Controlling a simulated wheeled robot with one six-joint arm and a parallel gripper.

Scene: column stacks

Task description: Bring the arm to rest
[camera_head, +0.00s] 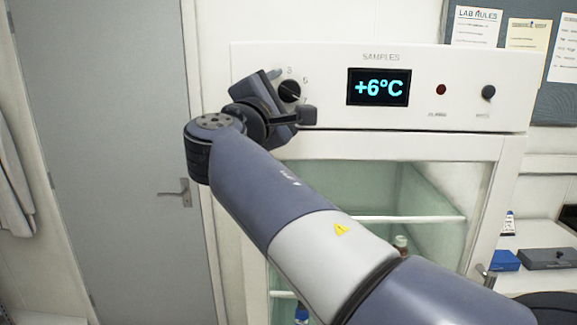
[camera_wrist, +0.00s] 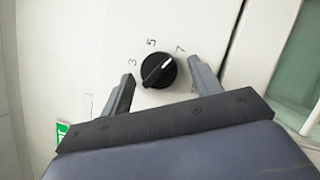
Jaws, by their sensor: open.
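My gripper (camera_wrist: 162,88) is open, with one finger on each side of a round black knob (camera_wrist: 158,70) in the wrist view. The knob has a white pointer line aimed to the upper right, toward the 7 of the marks 3, 5 and 7. I cannot tell whether the fingers touch it. In the head view the knob (camera_head: 289,91) shows beside my gripper, on the left of the white panel. My arm reaches up from the lower right, and the fingers are partly hidden there.
The white sample fridge (camera_head: 480,139) has a display (camera_head: 379,87) reading +6°C, a dark red light (camera_head: 440,90) and a small black knob (camera_head: 488,92). Its glass front shows shelves with bottles. A grey door (camera_head: 115,130) is at the left. A blue box (camera_head: 504,261) stands on the right.

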